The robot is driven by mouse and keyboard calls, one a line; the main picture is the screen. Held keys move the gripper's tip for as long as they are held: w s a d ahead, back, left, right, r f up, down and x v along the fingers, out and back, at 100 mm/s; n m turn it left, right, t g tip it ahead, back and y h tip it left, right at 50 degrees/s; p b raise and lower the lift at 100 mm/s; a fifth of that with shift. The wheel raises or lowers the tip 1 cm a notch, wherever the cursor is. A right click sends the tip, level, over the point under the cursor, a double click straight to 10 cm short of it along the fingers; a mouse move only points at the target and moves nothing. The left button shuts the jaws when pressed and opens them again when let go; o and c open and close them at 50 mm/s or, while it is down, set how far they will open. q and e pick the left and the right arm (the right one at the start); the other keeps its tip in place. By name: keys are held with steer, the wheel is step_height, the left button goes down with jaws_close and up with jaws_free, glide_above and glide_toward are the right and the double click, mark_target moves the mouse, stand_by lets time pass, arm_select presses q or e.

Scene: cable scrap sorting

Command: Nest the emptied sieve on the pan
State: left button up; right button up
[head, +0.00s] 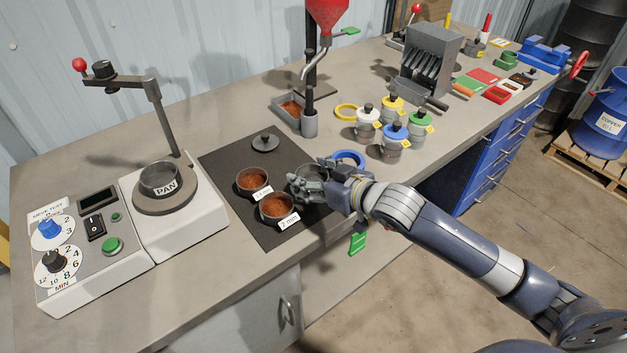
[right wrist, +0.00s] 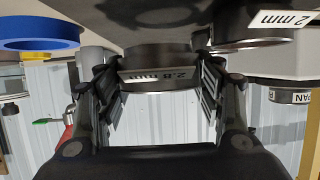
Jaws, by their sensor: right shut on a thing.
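The steel pan (head: 160,182), labelled PAN, sits on the round plate of the shaker (head: 185,225) at the left; it also shows at the right of the right wrist view (right wrist: 290,97). My right gripper (head: 311,173) is shut on the sieve labelled 2.8 mm (right wrist: 160,82), with a finger on either side of its wall. This sieve is at the right of the black mat, and its visible inside looks grey in the head view. I cannot tell whether it touches the mat. My left gripper is not in view.
Two sieves with copper granules, one labelled 2 mm (head: 277,208), stand on the black mat (head: 222,157) between my gripper and the pan. The shaker's post and arm (head: 155,95) rise behind the pan. A blue ring (head: 348,158) lies right.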

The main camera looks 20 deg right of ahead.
mark_target(313, 179)
steer(key=shift+w+d+r, duration=0.1)
steer(key=shift+w+d, duration=0.3)
steer(key=shift+w, duration=0.35)
step_height(313, 179, down, 3)
steer(key=shift+s+a+r+p, duration=0.1)
steer(key=shift+s+p, duration=0.05)
steer(key=shift+p, duration=0.6)
steer(key=shift+f, duration=0.25)
steer(key=shift+f, duration=0.15)
steer(key=o, duration=1.2)
steer(key=shift+c, duration=0.2)
